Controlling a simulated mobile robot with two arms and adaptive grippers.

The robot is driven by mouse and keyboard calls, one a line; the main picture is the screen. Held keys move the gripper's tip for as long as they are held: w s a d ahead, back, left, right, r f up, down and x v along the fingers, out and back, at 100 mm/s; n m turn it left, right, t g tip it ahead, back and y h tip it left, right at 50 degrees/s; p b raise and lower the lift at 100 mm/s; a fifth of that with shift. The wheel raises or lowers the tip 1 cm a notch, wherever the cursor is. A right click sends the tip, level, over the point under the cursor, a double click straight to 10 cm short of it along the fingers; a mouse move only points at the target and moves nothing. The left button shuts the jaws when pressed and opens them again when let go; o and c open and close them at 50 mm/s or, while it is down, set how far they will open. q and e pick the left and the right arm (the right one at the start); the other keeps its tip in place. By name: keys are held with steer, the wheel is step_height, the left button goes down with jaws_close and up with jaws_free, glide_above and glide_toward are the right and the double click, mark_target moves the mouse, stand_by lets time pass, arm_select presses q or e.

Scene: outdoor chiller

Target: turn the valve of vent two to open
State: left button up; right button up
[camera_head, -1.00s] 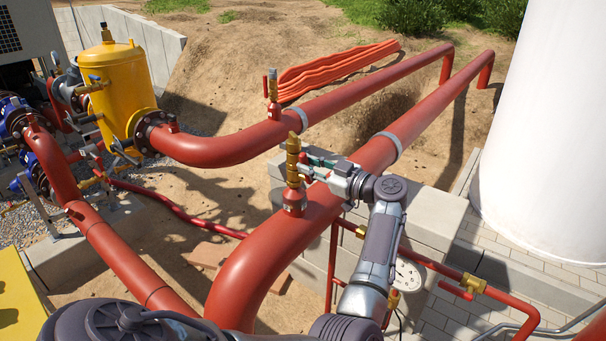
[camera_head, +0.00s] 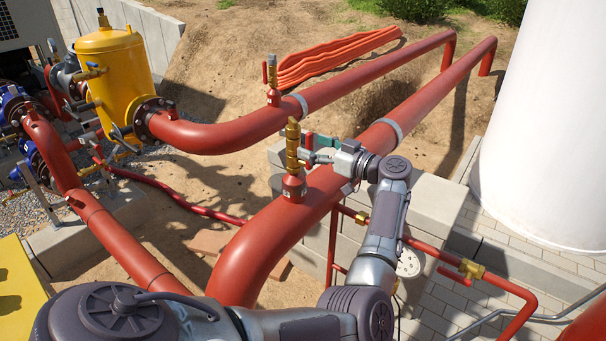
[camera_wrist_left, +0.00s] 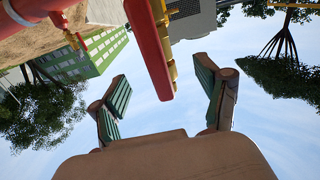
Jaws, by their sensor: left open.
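A brass vent valve (camera_head: 293,143) stands upright on a red stub on the nearer large red pipe. A second, similar vent valve (camera_head: 272,72) with a red lever stands on the farther pipe. I cannot read which one is vent two. My left gripper (camera_head: 309,149) is open right beside the nearer valve, on its right side. In the left wrist view, a red lever (camera_wrist_left: 148,45) with brass behind it hangs between the two spread green-padded fingers (camera_wrist_left: 165,105), apart from both pads. In the head view the gripper hides most of this lever. My right gripper is not in view.
The two large red pipes (camera_head: 340,190) run side by side toward the back right. A yellow tank (camera_head: 108,75) stands at the left and a white tank (camera_head: 550,120) at the right. A pressure gauge (camera_head: 409,263) and thin red pipes lie below my left arm.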

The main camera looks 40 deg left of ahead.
arm_select(q)
steer(key=d, duration=0.7)
steer(key=shift+w, duration=0.4)
